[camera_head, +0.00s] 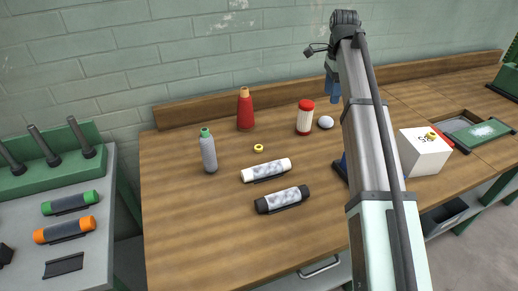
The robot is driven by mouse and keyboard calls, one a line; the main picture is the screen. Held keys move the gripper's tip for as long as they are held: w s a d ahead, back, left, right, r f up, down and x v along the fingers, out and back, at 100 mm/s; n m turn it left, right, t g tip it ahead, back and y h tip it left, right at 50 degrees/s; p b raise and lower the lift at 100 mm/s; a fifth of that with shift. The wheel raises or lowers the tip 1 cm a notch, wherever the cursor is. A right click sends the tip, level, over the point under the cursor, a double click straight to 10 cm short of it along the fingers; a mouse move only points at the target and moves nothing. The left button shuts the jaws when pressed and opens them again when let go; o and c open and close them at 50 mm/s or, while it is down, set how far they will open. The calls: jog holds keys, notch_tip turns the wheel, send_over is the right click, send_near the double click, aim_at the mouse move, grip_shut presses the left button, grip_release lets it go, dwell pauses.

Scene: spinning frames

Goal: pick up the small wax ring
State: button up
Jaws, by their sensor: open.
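A small yellow ring (258,148), which looks like the wax ring, lies flat on the wooden bench, left of centre. Another small yellow ring (431,136) sits on top of a white box (424,153) at the right. My gripper (333,92) shows as blue parts hanging below the far end of my arm. It is up and to the right of the ring on the bench, well apart from it and empty as far as I can see. My arm partly hides it, and its fingertips are small in view.
Around the bench ring stand a red cone spool (245,112), a grey bottle (208,152) and a red-capped jar (305,118). A white roll (266,170) and a black roll (282,200) lie in front. A white ball (326,122) lies right. The bench's front left is clear.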

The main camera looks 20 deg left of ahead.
jog(key=s+a+f+n, duration=0.1)
jog(key=s+a, duration=0.3)
jog(key=a, duration=0.3)
jog(key=s+a+f+n, duration=0.2)
jog(key=s+a, duration=0.1)
jog(key=a, duration=0.3)
jog(key=n, duration=0.6)
send_over(259, 149)
jog(key=f, duration=0.2)
jog(key=f+n, duration=0.3)
jog(key=n, duration=0.6)
jog(key=w+f+n, duration=0.1)
jog(key=f+n, duration=0.2)
jog(key=n, duration=0.6)
jog(key=a+f+n, duration=0.1)
jog(key=f+n, duration=0.2)
jog(key=n, duration=0.5)
jog(key=shift+w+f+n+t, duration=0.1)
jog(key=shift+w+n+t, duration=0.05)
jog(key=shift+n+t, duration=0.2)
jog(key=shift+d+f, duration=0.2)
jog(key=shift+f, duration=1.15)
jog(key=shift+d+f, duration=0.15)
jog(key=shift+f, duration=1.15)
